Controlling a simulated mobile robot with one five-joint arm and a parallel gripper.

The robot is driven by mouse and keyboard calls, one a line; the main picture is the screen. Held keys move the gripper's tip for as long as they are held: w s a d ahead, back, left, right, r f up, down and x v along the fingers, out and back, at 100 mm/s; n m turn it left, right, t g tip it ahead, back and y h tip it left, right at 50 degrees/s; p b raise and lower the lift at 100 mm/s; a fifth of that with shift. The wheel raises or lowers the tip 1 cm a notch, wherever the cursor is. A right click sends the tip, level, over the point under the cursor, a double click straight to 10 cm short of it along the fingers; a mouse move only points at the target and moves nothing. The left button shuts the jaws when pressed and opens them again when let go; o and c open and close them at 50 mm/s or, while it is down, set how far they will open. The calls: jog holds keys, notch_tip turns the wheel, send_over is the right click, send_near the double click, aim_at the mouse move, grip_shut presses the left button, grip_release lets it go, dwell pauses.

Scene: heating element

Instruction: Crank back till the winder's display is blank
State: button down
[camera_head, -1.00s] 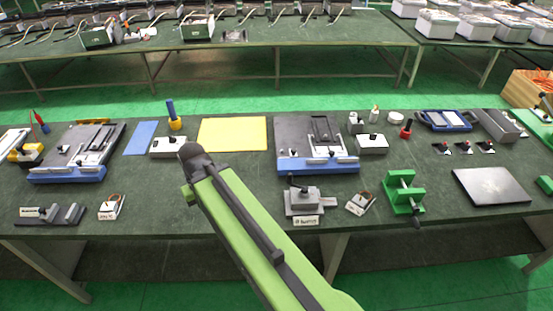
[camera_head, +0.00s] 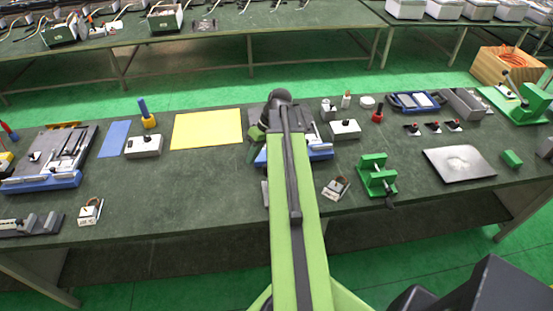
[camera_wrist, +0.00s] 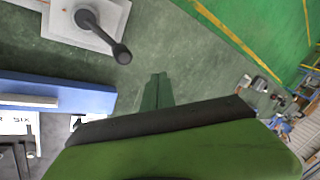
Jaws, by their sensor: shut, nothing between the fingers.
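A light-grey box with a black crank handle and round knob (camera_wrist: 121,54) shows at the top left of the wrist view. In the head view my arm covers it, except perhaps a grey sliver at the arm's left side. A blue-edged machine (camera_wrist: 60,93) lies below it in the wrist view, with a white strip (camera_wrist: 14,124) reading about "R SIX", cut off by the frame. I cannot tell whether this is the winder's display. My gripper (camera_wrist: 157,78) is shut and empty, apart from the crank knob and to its right. In the head view the gripper is mostly hidden by my arm.
A green clamp-like fixture (camera_head: 377,177) and a small white meter-like block (camera_head: 336,188) stand right of my arm. A yellow sheet (camera_head: 206,129) lies left.

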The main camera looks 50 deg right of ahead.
jog(key=s+d+r+t+p, duration=0.1)
jog(key=s+d+r+t, duration=0.25)
jog(key=s+d, duration=0.9)
jog(key=shift+g, duration=0.25)
jog(key=w+a+f+b, duration=0.3)
jog(key=b, duration=0.1)
jog(key=w+a+f+b, duration=0.3)
jog(key=w+f+b, duration=0.1)
jog(key=shift+a+f, duration=0.2)
jog(key=shift+f, duration=0.1)
jog(key=shift+d, duration=0.1)
